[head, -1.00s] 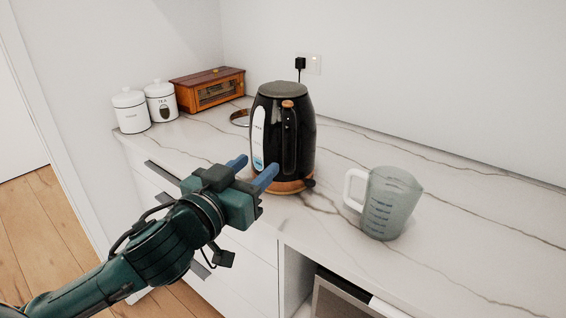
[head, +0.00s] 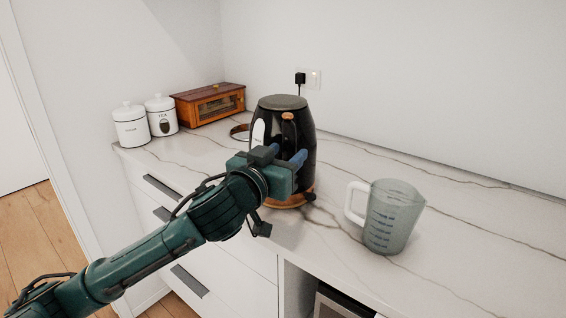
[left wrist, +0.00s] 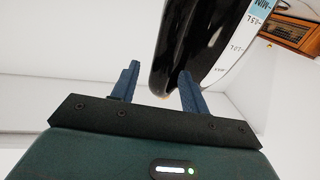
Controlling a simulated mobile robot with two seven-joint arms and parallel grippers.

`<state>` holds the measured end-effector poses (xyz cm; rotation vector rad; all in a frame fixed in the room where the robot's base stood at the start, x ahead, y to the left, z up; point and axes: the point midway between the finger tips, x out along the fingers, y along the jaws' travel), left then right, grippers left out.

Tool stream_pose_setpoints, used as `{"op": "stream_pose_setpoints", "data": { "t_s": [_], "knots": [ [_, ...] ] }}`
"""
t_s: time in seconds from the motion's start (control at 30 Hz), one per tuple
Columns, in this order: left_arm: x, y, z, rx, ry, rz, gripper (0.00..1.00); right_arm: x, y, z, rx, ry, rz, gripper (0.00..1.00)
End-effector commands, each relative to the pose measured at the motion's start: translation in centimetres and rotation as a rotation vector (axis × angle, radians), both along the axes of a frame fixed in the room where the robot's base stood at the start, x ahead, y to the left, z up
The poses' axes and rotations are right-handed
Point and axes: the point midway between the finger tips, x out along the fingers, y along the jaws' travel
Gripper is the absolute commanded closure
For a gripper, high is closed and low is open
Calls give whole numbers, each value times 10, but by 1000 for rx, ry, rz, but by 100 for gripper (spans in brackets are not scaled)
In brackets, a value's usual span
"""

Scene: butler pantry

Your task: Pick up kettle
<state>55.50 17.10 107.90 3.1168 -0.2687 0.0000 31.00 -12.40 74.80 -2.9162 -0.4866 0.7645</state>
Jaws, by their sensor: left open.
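The black kettle (head: 285,120) stands upright on its wooden-coloured base on the marble counter, with its handle facing the front. My left gripper (head: 287,156) is open in front of the kettle's lower body and hides part of it. In the left wrist view the open fingers (left wrist: 157,88) point at the kettle (left wrist: 190,45), whose black handle and body and water scale show beyond and between the fingertips. Whether a finger touches the kettle I cannot tell. My right gripper is not in view.
A measuring jug (head: 392,215) stands on the counter to the right of the kettle. Two white canisters (head: 130,127) and a wooden box (head: 210,103) stand at the back left. A plug and outlet (head: 308,79) are on the wall.

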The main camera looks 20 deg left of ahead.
Motion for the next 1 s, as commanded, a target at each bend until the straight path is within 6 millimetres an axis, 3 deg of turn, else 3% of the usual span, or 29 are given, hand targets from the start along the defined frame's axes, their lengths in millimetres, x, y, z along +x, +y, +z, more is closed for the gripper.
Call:
{"op": "stream_pose_setpoints", "data": {
  "t_s": [0.2,0.73,1.0],
  "knots": [
    [0,0,0,0,0,0,56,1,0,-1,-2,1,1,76],
    [0,0,0,0,0,0,99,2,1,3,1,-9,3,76],
    [0,0,0,0,0,0,100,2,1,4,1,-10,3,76]
  ]
}}
